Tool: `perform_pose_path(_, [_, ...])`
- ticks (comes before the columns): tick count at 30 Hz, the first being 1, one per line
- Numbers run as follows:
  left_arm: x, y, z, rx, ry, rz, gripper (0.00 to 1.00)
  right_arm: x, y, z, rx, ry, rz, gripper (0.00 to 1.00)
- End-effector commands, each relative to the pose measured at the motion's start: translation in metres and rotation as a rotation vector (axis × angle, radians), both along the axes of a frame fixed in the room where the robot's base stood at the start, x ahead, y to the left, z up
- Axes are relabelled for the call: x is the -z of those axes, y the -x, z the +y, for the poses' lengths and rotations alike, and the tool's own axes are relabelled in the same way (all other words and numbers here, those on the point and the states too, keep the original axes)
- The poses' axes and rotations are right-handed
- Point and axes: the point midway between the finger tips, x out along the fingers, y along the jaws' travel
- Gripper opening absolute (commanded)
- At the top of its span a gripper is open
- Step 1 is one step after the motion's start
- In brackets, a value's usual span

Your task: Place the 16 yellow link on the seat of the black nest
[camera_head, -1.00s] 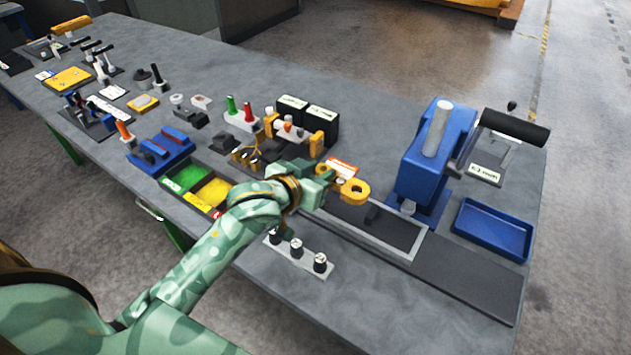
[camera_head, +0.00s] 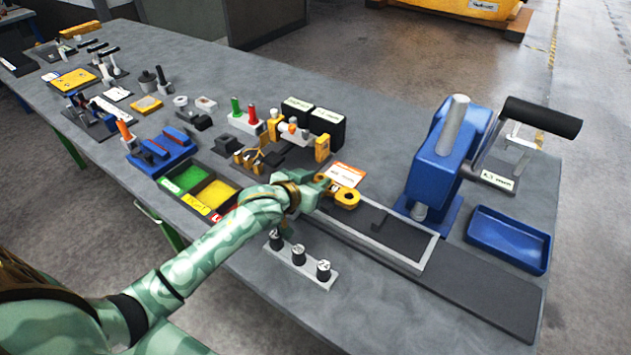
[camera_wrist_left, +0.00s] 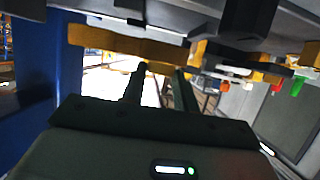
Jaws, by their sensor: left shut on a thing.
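My left gripper (camera_head: 320,193) is shut on a yellow link (camera_head: 346,198) with a round eye, held above the bench at the far-left end of a grey-framed dark bed. In the left wrist view the link (camera_wrist_left: 120,42) lies across the fingertips (camera_wrist_left: 160,82). My right gripper is not in view.
A blue press (camera_head: 438,165) stands behind the bed, with a blue tray (camera_head: 508,240) to its right. A strip with several black knobs (camera_head: 299,257) lies in front of the arm. Black boxes (camera_head: 326,125) and a white-orange card (camera_head: 346,174) are behind the gripper.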

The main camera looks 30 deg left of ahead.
Motion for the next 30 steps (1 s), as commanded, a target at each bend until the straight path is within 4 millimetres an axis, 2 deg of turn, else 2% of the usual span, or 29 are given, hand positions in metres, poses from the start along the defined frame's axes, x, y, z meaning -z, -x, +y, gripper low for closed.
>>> perform_pose_path(18, [0.010,0.000,0.000,0.000,0.003,-0.004,0.00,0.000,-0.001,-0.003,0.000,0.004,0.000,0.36])
perform_pose_path(19, [0.012,0.000,0.000,0.000,0.001,0.001,0.38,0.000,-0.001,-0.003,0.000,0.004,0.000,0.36])
perform_pose_path(21, [0.012,0.000,0.000,0.000,0.001,0.001,0.51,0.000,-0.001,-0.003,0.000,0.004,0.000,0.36])
perform_pose_path(30, [0.009,0.000,0.000,0.000,0.000,0.000,0.51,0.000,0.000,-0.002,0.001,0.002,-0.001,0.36])
